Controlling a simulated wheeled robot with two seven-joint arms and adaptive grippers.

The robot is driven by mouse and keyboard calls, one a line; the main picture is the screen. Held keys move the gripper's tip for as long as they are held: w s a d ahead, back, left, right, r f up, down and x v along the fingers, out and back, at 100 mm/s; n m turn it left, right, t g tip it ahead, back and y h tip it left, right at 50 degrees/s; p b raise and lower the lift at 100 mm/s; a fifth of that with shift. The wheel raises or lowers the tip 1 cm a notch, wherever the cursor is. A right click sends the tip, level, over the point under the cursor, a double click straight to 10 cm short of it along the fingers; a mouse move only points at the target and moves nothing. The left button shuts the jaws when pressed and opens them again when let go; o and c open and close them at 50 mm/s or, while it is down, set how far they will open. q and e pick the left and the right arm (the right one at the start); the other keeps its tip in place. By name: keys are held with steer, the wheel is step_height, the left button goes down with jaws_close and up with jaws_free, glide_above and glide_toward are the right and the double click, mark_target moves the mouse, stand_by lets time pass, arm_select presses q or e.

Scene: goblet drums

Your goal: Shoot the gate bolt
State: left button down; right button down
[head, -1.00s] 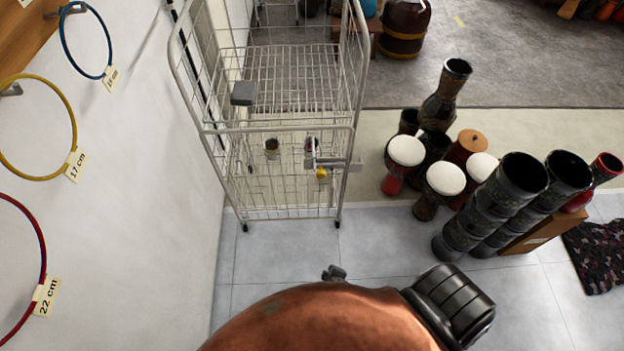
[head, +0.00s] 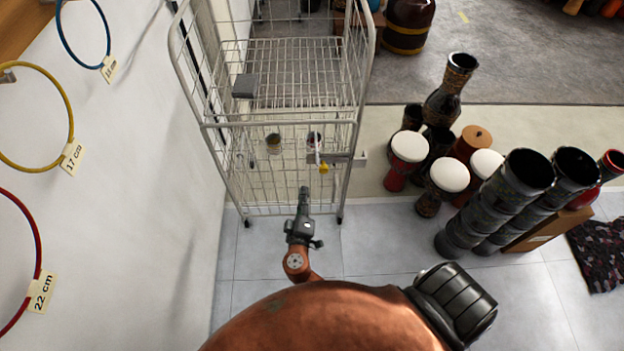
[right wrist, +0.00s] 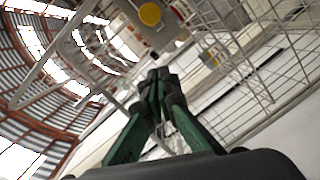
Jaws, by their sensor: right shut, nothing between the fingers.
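The wire cage trolley (head: 268,122) has a front gate with a grey bolt plate (head: 343,157) at its right side. A yellow knob (head: 324,168) hangs just below the plate's left part. In the right wrist view the yellow knob (right wrist: 150,14) is a round disc at the top, on a grey plate. My right gripper (head: 304,190) is shut and empty, pointing at the gate from the front, below and left of the knob. Its closed fingertips (right wrist: 158,74) appear apart from the knob. Whether the bolt is engaged is too small to tell. My left gripper is not in view.
Several goblet drums (head: 448,176) and dark drum shells (head: 525,172) stand to the right of the trolley. A white wall with hanging hoops (head: 72,158) is on the left. The tiled floor (head: 385,240) before the gate is free.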

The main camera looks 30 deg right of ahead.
steer(key=w+d+f, duration=0.3)
steer(key=w+d, duration=0.3)
steer(key=d, duration=0.3)
steer(key=shift+d+b, duration=0.1)
steer(key=shift+b, duration=0.3)
